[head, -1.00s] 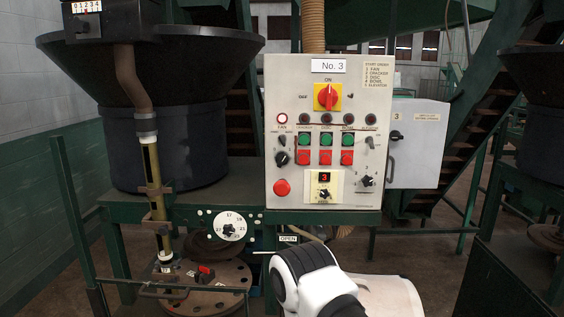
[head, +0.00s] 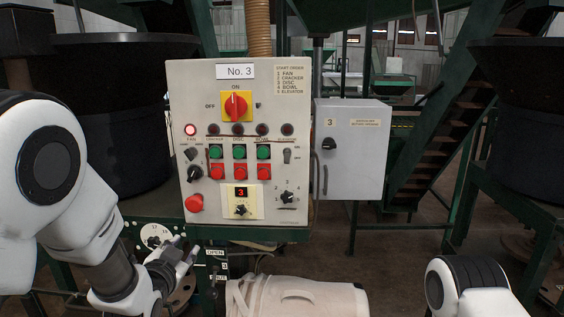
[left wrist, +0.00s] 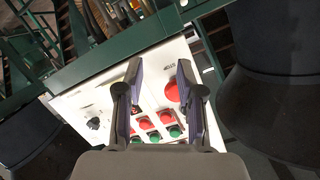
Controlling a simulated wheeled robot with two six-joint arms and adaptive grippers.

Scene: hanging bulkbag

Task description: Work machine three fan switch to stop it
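The grey control panel labelled No. 3 (head: 228,80) stands in front of me in the head view. Below its lit red FAN lamp (head: 190,130) at the left edge is a black fan knob (head: 195,173); I cannot read its setting. My left gripper (head: 188,255) is below the panel's lower left edge, apart from the knob. In the left wrist view it (left wrist: 158,78) is open and empty, fingers toward the panel, which appears upside down. The red stop button (left wrist: 172,92) shows between the fingers; the fan knob is not clearly visible there. My right gripper is out of view.
A red main switch on yellow (head: 236,106) sits high on the panel. A second grey box (head: 352,150) is at the right.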

